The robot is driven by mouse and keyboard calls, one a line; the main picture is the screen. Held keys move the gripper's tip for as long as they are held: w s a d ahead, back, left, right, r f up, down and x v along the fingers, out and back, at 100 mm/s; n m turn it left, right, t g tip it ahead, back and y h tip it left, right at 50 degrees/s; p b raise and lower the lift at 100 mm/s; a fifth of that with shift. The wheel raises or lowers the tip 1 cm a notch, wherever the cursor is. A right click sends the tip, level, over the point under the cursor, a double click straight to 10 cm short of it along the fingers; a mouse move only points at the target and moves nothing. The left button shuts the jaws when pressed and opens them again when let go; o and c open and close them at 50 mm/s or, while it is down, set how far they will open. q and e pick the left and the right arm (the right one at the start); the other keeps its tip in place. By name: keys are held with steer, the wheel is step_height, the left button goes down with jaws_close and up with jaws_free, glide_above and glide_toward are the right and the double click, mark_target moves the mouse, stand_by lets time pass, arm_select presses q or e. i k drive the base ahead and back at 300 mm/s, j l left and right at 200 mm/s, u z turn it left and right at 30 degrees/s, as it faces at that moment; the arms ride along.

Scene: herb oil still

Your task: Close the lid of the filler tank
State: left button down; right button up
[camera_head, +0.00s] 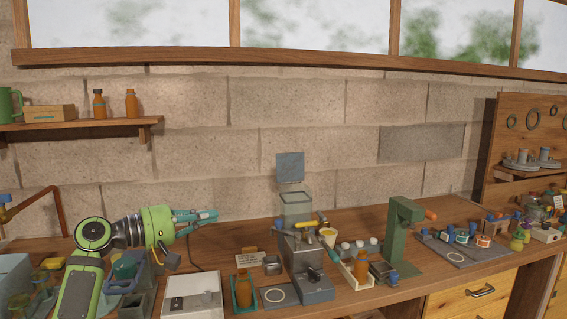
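The filler tank (297,207) is a clear greyish box on top of the grey filler machine (309,262), in the middle of the bench. Its lid (290,167) is a square grey plate that stands upright above the tank's back edge, so the tank is open. My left gripper (212,217) points right from the left side, with teal fingers, in the picture well left of the tank and lower than the lid. It appears to touch nothing. The gap between its fingertips is hard to make out. My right gripper is not in view.
A yellow-handled lever (303,224) sits at the front of the tank. A green stand (401,237) rises to the right. A white box (193,296) and a tray with an amber bottle (243,290) lie in front on the left.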

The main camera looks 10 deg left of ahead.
mark_target(289, 167)
steer(key=i, duration=1.55)
